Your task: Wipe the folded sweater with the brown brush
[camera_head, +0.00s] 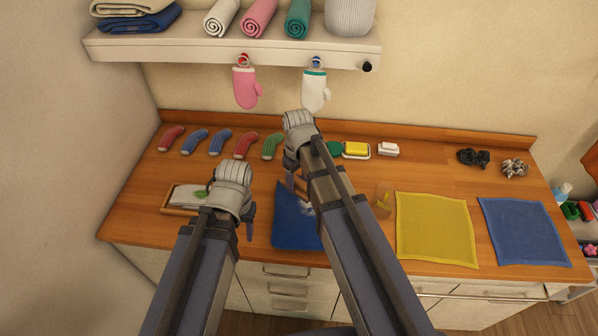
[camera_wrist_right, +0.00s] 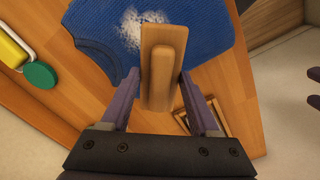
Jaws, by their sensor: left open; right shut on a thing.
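The folded blue sweater (camera_head: 290,228) lies on the wooden counter, partly hidden by my right arm; it also shows in the right wrist view (camera_wrist_right: 208,32). A patch of white fluff (camera_wrist_right: 137,27) lies on it. My right gripper (camera_wrist_right: 158,80) is shut on the brown brush (camera_wrist_right: 163,45), a wooden block with a handle. The brush is over the sweater beside the fluff; I cannot tell whether it touches. My left gripper (camera_head: 232,212) is open, left of the sweater, near a wooden tray (camera_head: 168,210).
A yellow sponge (camera_head: 355,149) and a white soap bar (camera_head: 388,149) are at the back. A yellow cloth (camera_head: 436,228) and a blue cloth (camera_head: 524,232) lie to the right. Mitts (camera_head: 246,88) hang under the shelf (camera_head: 150,48).

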